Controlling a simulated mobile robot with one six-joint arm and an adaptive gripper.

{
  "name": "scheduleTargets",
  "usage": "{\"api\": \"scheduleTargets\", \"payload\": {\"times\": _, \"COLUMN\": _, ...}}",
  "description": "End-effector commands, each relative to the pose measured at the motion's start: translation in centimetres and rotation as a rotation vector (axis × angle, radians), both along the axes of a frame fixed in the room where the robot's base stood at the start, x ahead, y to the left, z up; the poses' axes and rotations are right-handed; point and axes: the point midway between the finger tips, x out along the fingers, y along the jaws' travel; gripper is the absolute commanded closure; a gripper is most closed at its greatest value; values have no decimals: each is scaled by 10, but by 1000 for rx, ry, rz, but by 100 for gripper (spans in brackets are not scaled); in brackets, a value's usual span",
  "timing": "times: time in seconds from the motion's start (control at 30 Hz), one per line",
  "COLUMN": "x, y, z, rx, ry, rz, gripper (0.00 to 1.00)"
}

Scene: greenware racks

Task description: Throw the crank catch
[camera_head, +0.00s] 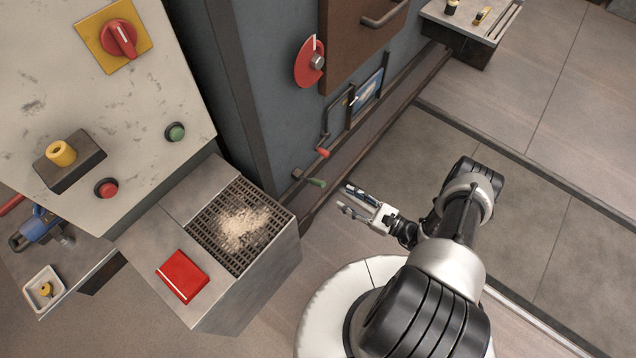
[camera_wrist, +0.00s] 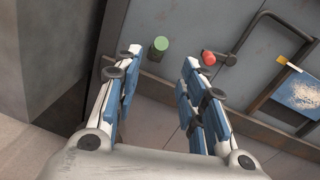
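A dark bent crank rod (camera_head: 326,128) with a red grip (camera_head: 322,153) is on the lower blue-grey cabinet wall. A green-tipped handle (camera_head: 317,183) sticks out lower down; I cannot tell which of the two is the catch. My gripper (camera_head: 346,199) is open and empty, to the right of the green handle and apart from it. In the wrist view, my gripper (camera_wrist: 160,62) has its fingers spread, with the green tip (camera_wrist: 159,45) between and beyond the fingertips. The red grip (camera_wrist: 209,58) shows just right of the right finger.
A framed blue-and-white window (camera_head: 369,88) sits beside the crank. A red dial (camera_head: 307,63) and a brown door (camera_head: 358,38) are above. A grated bench (camera_head: 276,262) with pale powder and a red block (camera_head: 182,276) stands left. The floor right of my arm is clear.

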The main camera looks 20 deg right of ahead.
Motion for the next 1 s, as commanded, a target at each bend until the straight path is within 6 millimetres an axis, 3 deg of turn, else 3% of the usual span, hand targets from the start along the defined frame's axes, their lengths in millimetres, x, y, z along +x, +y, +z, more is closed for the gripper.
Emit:
{"api": "scheduleTargets", "payload": {"times": 0.3, "x": 52, "y": 49, "z": -1, "rx": 0, "ry": 0, "rz": 8, "gripper": 62}}
{"api": "scheduleTargets", "payload": {"times": 0.5, "x": 76, "y": 70, "z": -1, "rx": 1, "ry": 1, "rz": 5, "gripper": 62}}
{"api": "scheduleTargets", "payload": {"times": 0.7, "x": 87, "y": 78, "z": 0, "rx": 0, "ry": 0, "rz": 1, "gripper": 62}}
{"api": "scheduleTargets", "payload": {"times": 1.0, "x": 89, "y": 79, "z": 0, "rx": 1, "ry": 1, "rz": 1, "gripper": 63}}
